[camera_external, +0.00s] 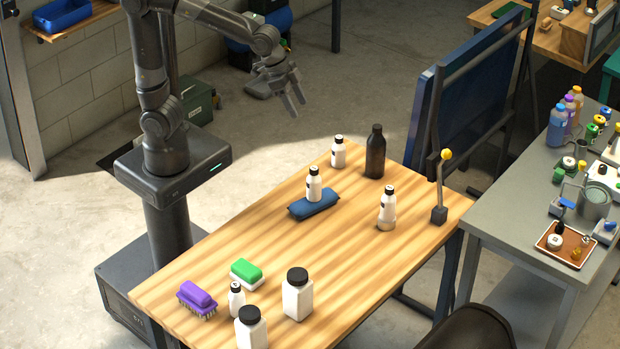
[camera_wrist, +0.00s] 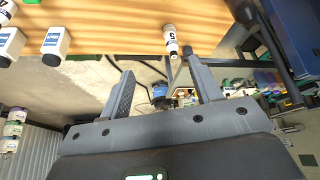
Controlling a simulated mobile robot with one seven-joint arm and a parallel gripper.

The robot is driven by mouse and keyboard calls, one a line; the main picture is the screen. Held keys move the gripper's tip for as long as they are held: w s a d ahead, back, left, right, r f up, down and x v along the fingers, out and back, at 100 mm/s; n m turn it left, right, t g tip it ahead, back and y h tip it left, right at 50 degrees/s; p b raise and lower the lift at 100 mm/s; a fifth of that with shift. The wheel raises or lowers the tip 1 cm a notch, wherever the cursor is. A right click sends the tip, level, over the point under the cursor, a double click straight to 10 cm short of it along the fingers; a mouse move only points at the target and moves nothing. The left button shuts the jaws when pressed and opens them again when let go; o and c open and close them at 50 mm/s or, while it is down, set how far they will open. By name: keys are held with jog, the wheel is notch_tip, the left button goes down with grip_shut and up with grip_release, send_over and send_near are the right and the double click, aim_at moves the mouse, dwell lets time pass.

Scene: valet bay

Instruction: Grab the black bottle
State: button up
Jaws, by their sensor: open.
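The black bottle (camera_external: 375,152) is dark brown-black with a narrow neck. It stands upright near the far edge of the wooden table (camera_external: 345,262) in the external view. My gripper (camera_external: 296,108) is open and empty, in the air beyond the table's far edge, up and left of the bottle and clearly apart from it. In the wrist view the spread fingers (camera_wrist: 158,62) have nothing between them at close range. I cannot make out the black bottle for sure in the wrist view.
Beside the black bottle stand a small white bottle (camera_external: 338,152), a white bottle on a blue cushion-like object (camera_external: 314,206) and a clear-based bottle (camera_external: 387,208). A yellow-knobbed post (camera_external: 439,190) stands at right.

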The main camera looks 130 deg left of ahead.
jog(key=w+a+f+n, duration=0.1)
jog(key=w+a+f, duration=0.1)
jog(key=a, duration=0.4)
jog(key=w+a+f+n, duration=0.1)
jog(key=w+a+f, duration=0.1)
jog(key=a, duration=0.4)
jog(key=n+g+y, duration=0.1)
jog(key=n, duration=0.1)
send_near(377, 126)
jog(key=x, duration=0.4)
jog(key=shift+s+a+f, duration=0.1)
jog(key=shift+a+f, duration=0.05)
jog(key=shift+f, duration=0.1)
jog(key=shift+x, duration=3.05)
grip_shut()
jog(key=shift+r, duration=0.1)
